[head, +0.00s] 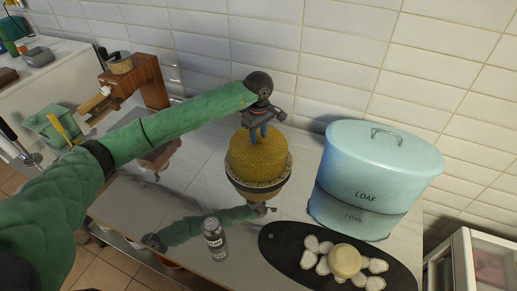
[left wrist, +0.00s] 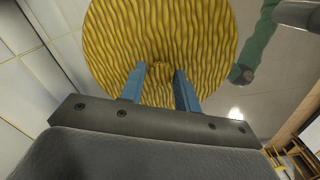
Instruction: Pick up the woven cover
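The woven cover (head: 257,160) is a yellow, dome-shaped piece with a wavy weave. It sits upright on a round base with a dark rim on the glossy counter, near the tiled wall. In the left wrist view the cover (left wrist: 160,35) fills the top middle, with a small knob at its near part. My left gripper (head: 259,133) reaches down over the cover's top. In the left wrist view its two blue fingers (left wrist: 160,80) stand apart on either side of the knob, with a gap seeming to show at each side. My right gripper is not in view.
A pale blue bread bin (head: 374,165) marked LOAF stands right of the cover. In front are a dark board (head: 285,245) with white pieces and a round item, and a small jar (head: 214,238). A wooden stand (head: 148,82) is at left. The tiled wall is close behind.

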